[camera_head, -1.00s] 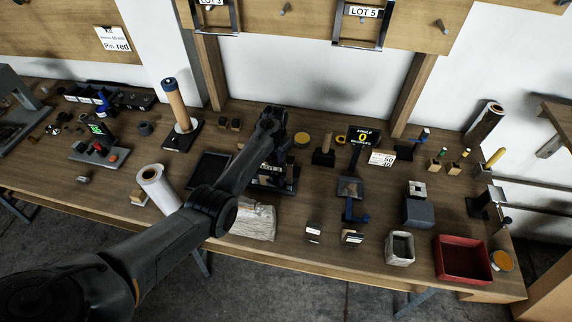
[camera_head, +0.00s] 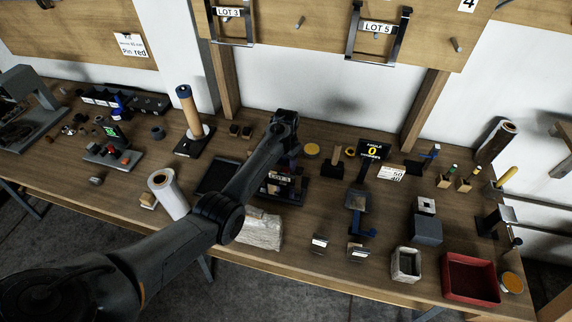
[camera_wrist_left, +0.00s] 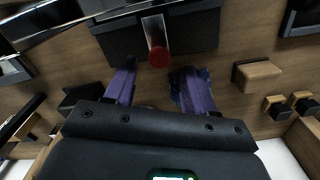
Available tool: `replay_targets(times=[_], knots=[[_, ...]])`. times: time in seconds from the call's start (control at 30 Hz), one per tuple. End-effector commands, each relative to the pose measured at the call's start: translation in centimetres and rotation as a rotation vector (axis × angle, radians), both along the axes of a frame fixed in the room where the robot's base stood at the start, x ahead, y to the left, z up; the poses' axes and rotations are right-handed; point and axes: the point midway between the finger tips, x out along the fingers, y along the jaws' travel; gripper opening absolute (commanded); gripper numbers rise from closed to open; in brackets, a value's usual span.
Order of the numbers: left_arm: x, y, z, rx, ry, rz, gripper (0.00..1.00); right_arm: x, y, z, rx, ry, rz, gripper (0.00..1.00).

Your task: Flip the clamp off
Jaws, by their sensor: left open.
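In the left wrist view, a metal lever with a red round tip (camera_wrist_left: 158,56), which looks like the clamp's handle, projects from a dark fixture (camera_wrist_left: 190,32). My left gripper (camera_wrist_left: 158,75) has its two purple fingers apart. The red tip shows between and just beyond them, with no visible contact. In the head view, my left gripper (camera_head: 292,158) is at the end of the arm, over the back of a dark fixture (camera_head: 300,188) on the bench. My forearm hides part of that fixture, and the clamp cannot be made out there. My right gripper is not in view.
A white roll (camera_head: 168,194) and a pale wrapped bundle (camera_head: 262,230) lie near my arm. An angle display (camera_head: 374,147) stands to the right. A red tray (camera_head: 470,278) and a grey box (camera_head: 427,230) are further right. In the wrist view, a wooden block (camera_wrist_left: 257,76) is beside the fingers.

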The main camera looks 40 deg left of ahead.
Motion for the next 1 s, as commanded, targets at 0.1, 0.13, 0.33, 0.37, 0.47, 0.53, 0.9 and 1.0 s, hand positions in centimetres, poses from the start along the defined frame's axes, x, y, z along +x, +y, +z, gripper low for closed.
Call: replay_targets(times=[0.1,0.13,0.33,0.37,0.47,0.53,0.9,1.0], knots=[[0.1,0.1,2.4,0.002,-0.004,0.0,0.55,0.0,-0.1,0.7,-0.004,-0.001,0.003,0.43],[0.0,0.1,3.0,0.002,-0.003,0.0,0.55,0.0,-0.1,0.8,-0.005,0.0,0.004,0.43],[0.0,0.1,6.0,0.002,-0.002,0.0,0.55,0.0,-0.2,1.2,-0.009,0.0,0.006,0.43],[0.0,0.1,6.3,0.002,-0.002,0.001,0.55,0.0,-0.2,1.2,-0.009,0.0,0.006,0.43],[0.0,0.1,7.2,0.002,-0.001,0.001,0.55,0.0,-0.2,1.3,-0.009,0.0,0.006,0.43],[0.0,0.1,7.7,0.002,-0.001,0.001,0.55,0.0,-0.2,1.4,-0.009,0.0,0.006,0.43],[0.0,0.1,8.0,0.001,0.0,0.001,0.55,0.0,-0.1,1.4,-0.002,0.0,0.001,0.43],[0.0,0.1,8.0,0.001,0.0,0.0,0.55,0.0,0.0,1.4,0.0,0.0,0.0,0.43]])
